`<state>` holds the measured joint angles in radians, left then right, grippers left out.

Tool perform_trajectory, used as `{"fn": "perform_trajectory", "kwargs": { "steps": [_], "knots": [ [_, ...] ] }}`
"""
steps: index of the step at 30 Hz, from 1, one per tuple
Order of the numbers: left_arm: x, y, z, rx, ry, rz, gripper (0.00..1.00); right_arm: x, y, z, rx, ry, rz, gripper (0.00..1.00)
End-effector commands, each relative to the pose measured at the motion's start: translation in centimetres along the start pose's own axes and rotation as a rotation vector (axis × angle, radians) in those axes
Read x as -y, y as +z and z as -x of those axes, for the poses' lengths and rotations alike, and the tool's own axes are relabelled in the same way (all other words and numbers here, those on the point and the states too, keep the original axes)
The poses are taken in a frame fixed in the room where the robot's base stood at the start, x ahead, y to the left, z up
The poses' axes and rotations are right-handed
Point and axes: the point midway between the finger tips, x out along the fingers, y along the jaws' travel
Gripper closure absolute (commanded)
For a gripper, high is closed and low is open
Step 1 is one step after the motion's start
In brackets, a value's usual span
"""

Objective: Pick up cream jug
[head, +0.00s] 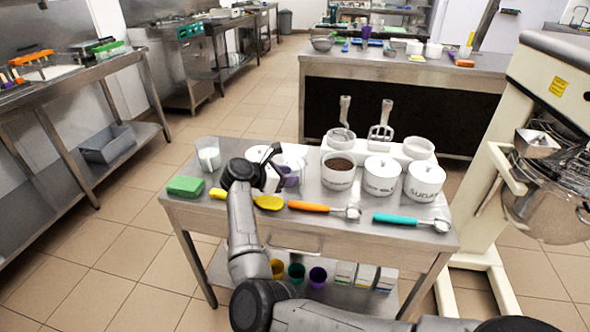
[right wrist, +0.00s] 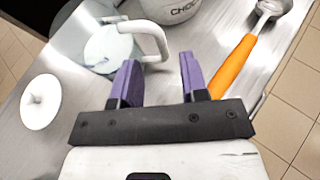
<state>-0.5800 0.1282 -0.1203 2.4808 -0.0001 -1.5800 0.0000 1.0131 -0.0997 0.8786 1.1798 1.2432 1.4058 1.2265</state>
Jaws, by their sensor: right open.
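The cream jug (right wrist: 108,50) shows in the right wrist view, pale with a white loop handle, standing on the steel table beside a white pot marked CHOC. My right gripper (right wrist: 157,68) is open, its two purple fingers pointing toward the jug's handle with nothing between them. The handle lies just beyond the fingertips; I cannot tell whether they touch. In the head view my right gripper (head: 288,174) is low over the table and hides most of the area left of the chocolate pot (head: 338,172). My left gripper is not in view.
A white lid (right wrist: 40,101) lies near the jug. An orange scoop (head: 310,206), a teal scoop (head: 400,219), a yellow tool (head: 268,202) and a green sponge (head: 186,186) line the front edge. A clear jug (head: 208,155) stands at left; a sugar pot (head: 424,181) at right.

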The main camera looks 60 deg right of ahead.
Motion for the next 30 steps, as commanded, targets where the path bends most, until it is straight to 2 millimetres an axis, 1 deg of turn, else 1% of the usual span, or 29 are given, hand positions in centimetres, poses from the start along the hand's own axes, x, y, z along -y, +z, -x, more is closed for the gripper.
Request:
{"fn": "perform_trajectory", "kwargs": {
  "steps": [5,12,15,21,30],
  "knots": [
    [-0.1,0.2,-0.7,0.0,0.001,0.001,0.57,0.1,-0.1,-1.5,0.002,-0.003,0.0,0.6],
    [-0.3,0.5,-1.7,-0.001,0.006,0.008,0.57,0.2,0.0,-4.6,0.002,-0.003,0.0,0.6],
    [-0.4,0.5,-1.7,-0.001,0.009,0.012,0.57,0.2,0.1,-5.1,0.001,-0.001,0.001,0.6],
    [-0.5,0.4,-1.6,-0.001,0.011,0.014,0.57,0.2,0.2,-5.1,0.001,-0.001,0.001,0.61],
    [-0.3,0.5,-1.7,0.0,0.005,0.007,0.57,0.2,0.2,-5.1,0.001,-0.001,0.001,0.89]
  ]
}}
